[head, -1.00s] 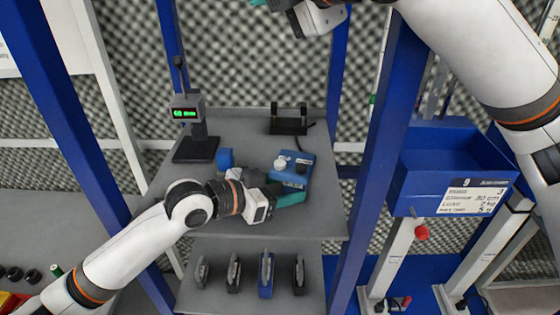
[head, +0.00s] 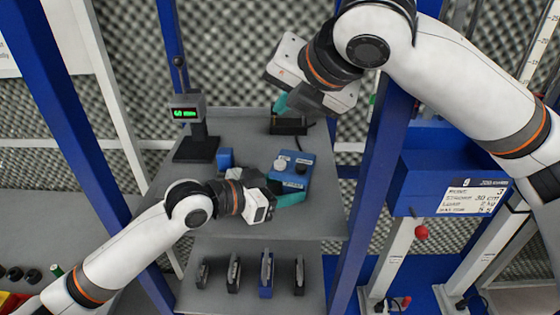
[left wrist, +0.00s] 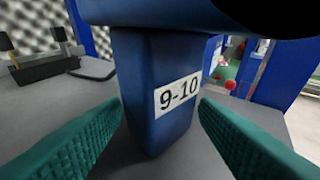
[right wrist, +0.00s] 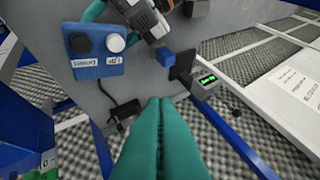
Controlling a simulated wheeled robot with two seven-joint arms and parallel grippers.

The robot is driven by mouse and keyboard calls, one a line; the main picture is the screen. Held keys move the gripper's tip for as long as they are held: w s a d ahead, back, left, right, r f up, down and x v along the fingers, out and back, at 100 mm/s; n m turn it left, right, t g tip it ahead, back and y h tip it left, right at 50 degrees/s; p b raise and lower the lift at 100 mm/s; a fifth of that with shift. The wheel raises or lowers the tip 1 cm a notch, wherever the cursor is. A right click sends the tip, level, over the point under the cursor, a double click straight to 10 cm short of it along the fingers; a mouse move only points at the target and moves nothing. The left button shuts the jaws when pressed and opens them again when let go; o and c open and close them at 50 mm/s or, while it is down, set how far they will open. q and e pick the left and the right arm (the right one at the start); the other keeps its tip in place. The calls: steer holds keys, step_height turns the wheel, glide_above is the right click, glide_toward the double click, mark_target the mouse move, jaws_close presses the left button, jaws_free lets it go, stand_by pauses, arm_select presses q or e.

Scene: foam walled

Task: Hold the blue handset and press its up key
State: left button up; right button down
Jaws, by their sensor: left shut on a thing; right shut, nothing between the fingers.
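The blue handset (head: 297,164) is over the grey shelf, with one white key and one dark key on its top face. It also shows in the right wrist view (right wrist: 96,70), where the white key (right wrist: 115,43) has a short label that looks like UP and the dark key (right wrist: 80,43) a longer one. My left gripper (head: 286,199) is shut on the handset's lower body, which bears a 9-10 label in the left wrist view (left wrist: 150,125). My right gripper (head: 281,103) is shut and empty, beyond the handset and apart from it. Its closed fingers fill the lower right wrist view (right wrist: 160,105).
A black cradle (head: 289,127) stands at the shelf's back, near my right fingertips. A small display with green digits (head: 185,113) stands at the left, with a small blue block (head: 225,158) nearby. Blue posts (head: 385,140) flank the shelf. A blue bin (head: 440,175) is at right.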

mark_target(280, 165)
steer(key=shift+f, duration=4.1)
steer(key=shift+f, duration=0.1)
steer(key=shift+f, duration=0.3)
